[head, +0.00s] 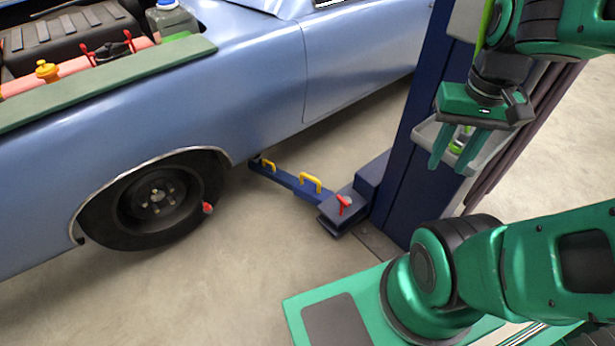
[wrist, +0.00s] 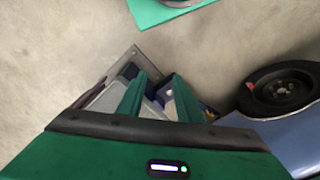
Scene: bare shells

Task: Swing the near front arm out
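The near front arm (head: 285,179) is a low blue lift arm with two yellow handles (head: 310,183). It runs from a blue pivot block at the foot of the lift post to beneath the car, behind the front wheel. A red-handled pin (head: 343,203) sits on top of the pivot block. My gripper (head: 455,165) is high in front of the post, up and to the right of the arm and apart from it. Its green fingers are spread, with nothing seen between them. In the wrist view, my gripper (wrist: 162,78) hides most of the arm and block.
The blue lift post (head: 415,125) stands close behind my gripper, with a grey tray (head: 428,133) on its side. The blue car (head: 255,75) fills the left, its front wheel (head: 155,205) on the floor. Bare concrete (head: 245,260) lies between wheel and my green base.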

